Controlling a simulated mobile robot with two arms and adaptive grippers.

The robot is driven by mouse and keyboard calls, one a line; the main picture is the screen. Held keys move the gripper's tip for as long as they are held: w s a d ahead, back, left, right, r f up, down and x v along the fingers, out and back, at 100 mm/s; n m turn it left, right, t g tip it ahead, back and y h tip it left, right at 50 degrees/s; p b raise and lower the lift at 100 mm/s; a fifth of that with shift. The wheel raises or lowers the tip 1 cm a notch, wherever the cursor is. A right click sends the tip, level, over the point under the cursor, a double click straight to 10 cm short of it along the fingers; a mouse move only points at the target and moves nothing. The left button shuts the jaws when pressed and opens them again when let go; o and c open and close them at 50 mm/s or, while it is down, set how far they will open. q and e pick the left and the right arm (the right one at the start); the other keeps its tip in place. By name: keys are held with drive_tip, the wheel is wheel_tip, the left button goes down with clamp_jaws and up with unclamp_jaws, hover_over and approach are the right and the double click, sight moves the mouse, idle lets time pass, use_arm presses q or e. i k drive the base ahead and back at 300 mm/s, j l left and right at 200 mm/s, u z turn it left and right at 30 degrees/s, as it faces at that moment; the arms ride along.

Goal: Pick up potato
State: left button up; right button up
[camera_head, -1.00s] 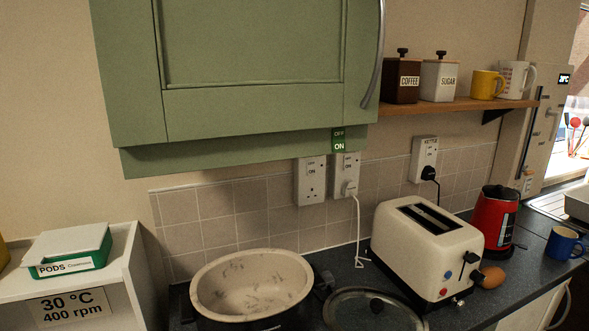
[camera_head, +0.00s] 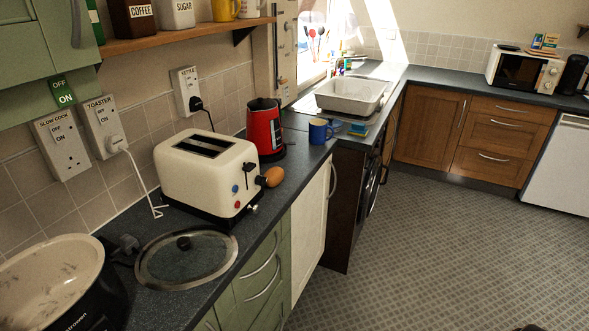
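A brown, rounded, egg-shaped object, which looks like the potato (camera_head: 272,177), sits on the dark counter. It is right beside the front right end of the cream toaster (camera_head: 206,172). I cannot tell whether it touches the toaster. Neither of my grippers can be made out in the head view. A small dark shape shows at the bottom edge on the right, too cut off to identify.
A slow cooker pot (camera_head: 50,268) and a glass lid (camera_head: 187,262) lie left of the toaster. A red kettle (camera_head: 265,130) and blue mug (camera_head: 321,131) stand behind the brown object. The tiled floor (camera_head: 430,255) at right is open.

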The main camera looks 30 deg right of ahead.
sight(275, 175)
drive_tip(key=z, duration=0.85)
drive_tip(key=j+u, duration=0.1)
drive_tip(key=u, duration=1.3)
drive_tip(key=z, duration=1.45)
